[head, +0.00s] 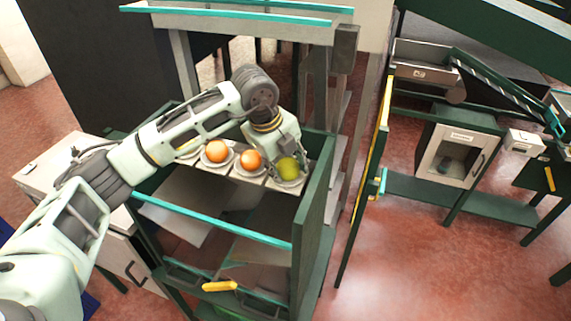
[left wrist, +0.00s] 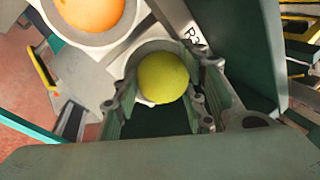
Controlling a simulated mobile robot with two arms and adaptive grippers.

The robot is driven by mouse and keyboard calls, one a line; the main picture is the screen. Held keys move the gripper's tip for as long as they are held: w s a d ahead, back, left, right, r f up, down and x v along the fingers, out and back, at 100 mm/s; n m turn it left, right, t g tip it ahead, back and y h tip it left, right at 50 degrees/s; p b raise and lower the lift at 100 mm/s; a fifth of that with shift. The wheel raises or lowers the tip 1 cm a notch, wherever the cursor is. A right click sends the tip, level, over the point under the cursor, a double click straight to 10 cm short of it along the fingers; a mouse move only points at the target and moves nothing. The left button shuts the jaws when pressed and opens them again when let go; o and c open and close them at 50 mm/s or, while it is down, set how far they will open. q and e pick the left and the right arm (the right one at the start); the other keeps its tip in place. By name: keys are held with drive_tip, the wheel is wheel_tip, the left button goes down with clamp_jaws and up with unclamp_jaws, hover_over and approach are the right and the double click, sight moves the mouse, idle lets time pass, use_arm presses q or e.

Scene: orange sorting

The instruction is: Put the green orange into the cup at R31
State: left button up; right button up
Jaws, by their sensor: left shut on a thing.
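The green orange (head: 289,167) is at the right end of a row of cups on the rack. It also shows in the left wrist view (left wrist: 163,78), between the two fingers of my left gripper (head: 283,158). The gripper is shut on it. A grey-white cup (head: 287,184) lies right under the green orange, and its ring shows behind the fruit in the left wrist view (left wrist: 133,68). A label beside that cup reads "R3", the rest being hidden. I cannot tell whether the fruit touches the cup's bottom. My right gripper is not in view.
Two orange-coloured fruits, one (head: 250,160) nearest the green one and another (head: 216,151), sit in cups to the left. A dark green side panel (head: 318,200) stands close on the right. A teal rail (head: 210,222) runs along the front.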

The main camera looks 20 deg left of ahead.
use_arm(q)
drive_tip(key=o, duration=0.7)
drive_tip(key=shift+f, duration=0.2)
drive_tip(key=shift+o, duration=1.1)
drive_tip(key=shift+r, duration=0.1)
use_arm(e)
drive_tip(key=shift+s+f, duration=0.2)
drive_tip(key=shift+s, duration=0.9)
use_arm(q)
drive_tip(key=shift+r, duration=0.1)
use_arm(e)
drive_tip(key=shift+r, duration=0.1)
use_arm(q)
drive_tip(key=shift+r, duration=0.15)
drive_tip(key=b+v, duration=0.3)
drive_tip(key=v, duration=0.8)
drive_tip(key=shift+s+r+b, duration=0.15)
drive_tip(key=shift+r+b, duration=0.2)
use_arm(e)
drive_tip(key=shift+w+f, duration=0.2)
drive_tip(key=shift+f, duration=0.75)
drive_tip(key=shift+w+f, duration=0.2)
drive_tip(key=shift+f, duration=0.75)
use_arm(q)
drive_tip(key=shift+a, duration=0.1)
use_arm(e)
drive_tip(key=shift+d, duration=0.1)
